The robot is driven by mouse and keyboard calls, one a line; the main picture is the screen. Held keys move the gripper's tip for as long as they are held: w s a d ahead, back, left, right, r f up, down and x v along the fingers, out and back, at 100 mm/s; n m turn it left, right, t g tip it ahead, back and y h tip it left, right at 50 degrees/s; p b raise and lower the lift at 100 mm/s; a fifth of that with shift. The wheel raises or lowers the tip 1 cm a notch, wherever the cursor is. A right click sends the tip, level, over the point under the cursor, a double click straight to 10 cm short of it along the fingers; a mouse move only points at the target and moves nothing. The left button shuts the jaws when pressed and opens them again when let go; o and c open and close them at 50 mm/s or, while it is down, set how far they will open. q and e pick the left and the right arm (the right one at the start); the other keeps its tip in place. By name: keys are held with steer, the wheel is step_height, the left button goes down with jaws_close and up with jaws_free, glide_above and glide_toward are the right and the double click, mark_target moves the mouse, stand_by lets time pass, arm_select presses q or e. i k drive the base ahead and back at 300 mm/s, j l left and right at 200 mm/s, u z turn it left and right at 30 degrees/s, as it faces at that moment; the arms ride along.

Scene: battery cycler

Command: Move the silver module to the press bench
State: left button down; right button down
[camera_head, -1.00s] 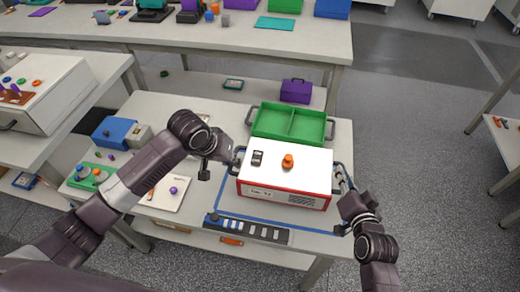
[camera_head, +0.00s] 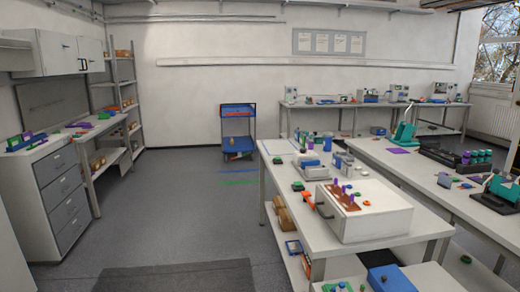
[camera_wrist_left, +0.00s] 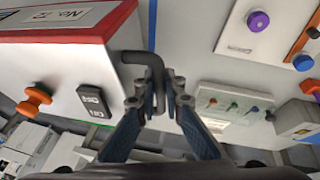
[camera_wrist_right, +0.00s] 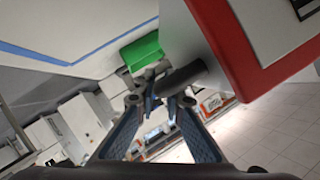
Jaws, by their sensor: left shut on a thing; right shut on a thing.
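A white-silver box module with red trim (camera_wrist_left: 70,35) shows upside down in the left wrist view, with an orange knob, a black switch and a number label. My left gripper (camera_wrist_left: 160,92) is shut on its dark bent handle (camera_wrist_left: 155,62). The module also shows at the top right of the right wrist view (camera_wrist_right: 220,50). My right gripper (camera_wrist_right: 163,92) is shut on the dark handle (camera_wrist_right: 183,77) at its other side. The head view shows neither gripper nor this module. I cannot tell whether the module is lifted. Teal presses (camera_head: 404,133) stand on the right-hand bench (camera_head: 400,165).
In the head view a white box with a brown panel (camera_head: 375,215) stands on the middle bench (camera_head: 300,205). A blue cart (camera_head: 237,130) stands by the back wall. Open floor (camera_head: 180,205) lies left of the middle bench. A green tray (camera_wrist_right: 142,50) shows in the right wrist view.

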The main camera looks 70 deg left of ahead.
mark_target(280, 147)
steer(key=u, duration=2.35)
steer(key=i+u, duration=0.1)
steer(key=u, duration=0.2)
steer(key=i+u, duration=0.15)
steer(key=u, duration=0.15)
steer(key=i, duration=3.2)
